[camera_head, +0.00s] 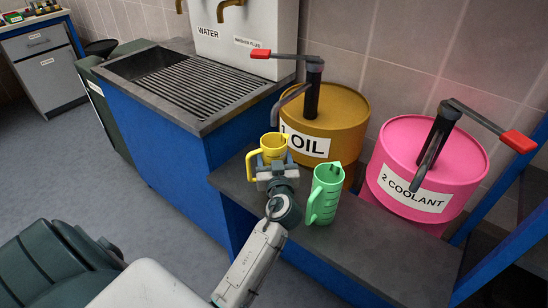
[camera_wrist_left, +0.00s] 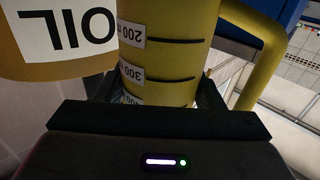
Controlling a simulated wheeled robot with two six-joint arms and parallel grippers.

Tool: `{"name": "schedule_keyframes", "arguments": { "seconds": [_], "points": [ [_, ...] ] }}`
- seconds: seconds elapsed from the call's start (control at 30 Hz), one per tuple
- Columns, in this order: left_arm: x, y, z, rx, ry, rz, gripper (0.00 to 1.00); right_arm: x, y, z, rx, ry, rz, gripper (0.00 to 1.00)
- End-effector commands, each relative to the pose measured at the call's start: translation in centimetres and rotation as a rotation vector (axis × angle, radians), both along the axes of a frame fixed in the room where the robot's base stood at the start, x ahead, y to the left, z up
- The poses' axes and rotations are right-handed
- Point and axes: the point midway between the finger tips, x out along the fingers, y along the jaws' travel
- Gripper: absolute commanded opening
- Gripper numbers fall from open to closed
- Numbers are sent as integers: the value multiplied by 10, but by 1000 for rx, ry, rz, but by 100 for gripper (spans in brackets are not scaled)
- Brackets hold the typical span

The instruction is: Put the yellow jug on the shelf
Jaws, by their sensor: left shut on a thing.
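The yellow jug (camera_head: 273,144) is upright at the left end of a grey ledge (camera_head: 385,255), in front of the oil drum. My left gripper (camera_head: 275,172) is shut around its body. In the left wrist view the yellow jug (camera_wrist_left: 172,55) fills the middle between the two dark fingers, with its volume marks upside down and its handle at the right. I cannot tell whether its base touches the ledge; the gripper hides its lower part. I cannot tell if this ledge is the shelf. My right gripper is not in view.
A green jug (camera_head: 324,193) stands on the ledge close to the right of my gripper. Behind are the orange-brown oil drum (camera_head: 345,108) and the pink coolant drum (camera_head: 425,160), both with pumps. A blue cabinet with a grated top (camera_head: 185,85) stands at the left.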

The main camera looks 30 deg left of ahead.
Motion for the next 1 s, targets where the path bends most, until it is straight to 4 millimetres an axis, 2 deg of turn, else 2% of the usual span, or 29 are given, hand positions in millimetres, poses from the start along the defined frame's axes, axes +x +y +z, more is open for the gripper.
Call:
{"name": "schedule_keyframes", "arguments": {
  "seconds": [0.07, 0.1, 0.2, 0.6, 0.7, 1.0],
  "points": [
    [0, 0, 0, 1, -1, 0, 37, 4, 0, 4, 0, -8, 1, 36],
    [0, 0, -1, 0, 0, 0, 64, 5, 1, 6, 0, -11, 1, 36],
    [0, 0, 0, 0, 0, 0, 83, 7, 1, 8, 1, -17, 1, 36],
    [0, 0, 2, 0, 0, 0, 84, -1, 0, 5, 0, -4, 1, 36],
    [-6, -5, -1, -3, 1, -1, 84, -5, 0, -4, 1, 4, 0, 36],
    [-43, -37, -1, -4, 0, 0, 84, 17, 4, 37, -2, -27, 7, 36]
  ]
}}
